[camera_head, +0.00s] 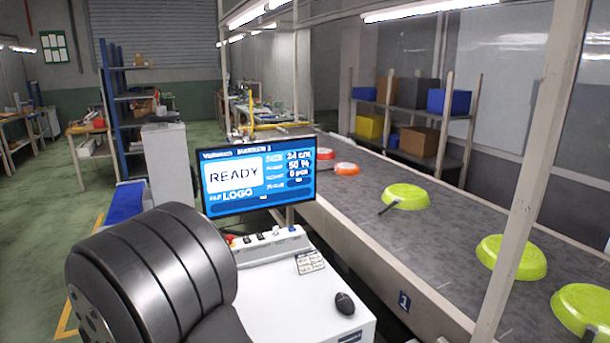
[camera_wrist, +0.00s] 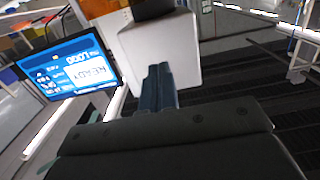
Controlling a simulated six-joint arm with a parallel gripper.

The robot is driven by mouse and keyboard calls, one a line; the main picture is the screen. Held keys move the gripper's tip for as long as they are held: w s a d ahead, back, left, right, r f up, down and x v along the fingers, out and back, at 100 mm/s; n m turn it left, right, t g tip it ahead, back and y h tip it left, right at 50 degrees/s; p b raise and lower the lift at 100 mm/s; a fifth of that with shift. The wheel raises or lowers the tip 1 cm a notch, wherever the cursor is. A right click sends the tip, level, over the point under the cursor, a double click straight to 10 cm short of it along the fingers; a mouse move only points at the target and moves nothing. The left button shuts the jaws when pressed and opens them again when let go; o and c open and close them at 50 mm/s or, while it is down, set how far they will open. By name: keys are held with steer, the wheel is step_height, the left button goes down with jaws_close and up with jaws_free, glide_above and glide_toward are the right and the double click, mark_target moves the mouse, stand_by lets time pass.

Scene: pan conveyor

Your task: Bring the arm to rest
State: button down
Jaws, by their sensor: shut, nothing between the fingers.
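In the wrist view my gripper (camera_wrist: 158,88) is shut, its two fingers side by side with nothing between them. It is clear of the conveyor and the pans. Behind it in that view are a pale cabinet and the monitor (camera_wrist: 68,68), which appears tilted. In the head view a dark, ribbed part of my arm fills the lower left, and my gripper is not visible there. The monitor (camera_head: 258,180) in the head view reads READY and stands over a white control cabinet (camera_head: 300,310).
The conveyor (camera_head: 400,245) runs along the right. It carries lime-green pans, among them one with a dark handle (camera_head: 406,196), and orange-red ones (camera_head: 346,169) farther back. A pale post (camera_head: 530,170) stands at the right. A mouse (camera_head: 345,303) lies on the cabinet. Open floor shows at left.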

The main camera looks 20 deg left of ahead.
step_height(320, 180, up, 6)
steer(key=f+v, duration=0.2)
steer(key=v, duration=0.9)
steer(key=shift+d+f, duration=0.15)
steer(key=shift+f, duration=0.15)
steer(key=c, duration=2.2)
jaws_free()
steer(key=shift+s, duration=0.1)
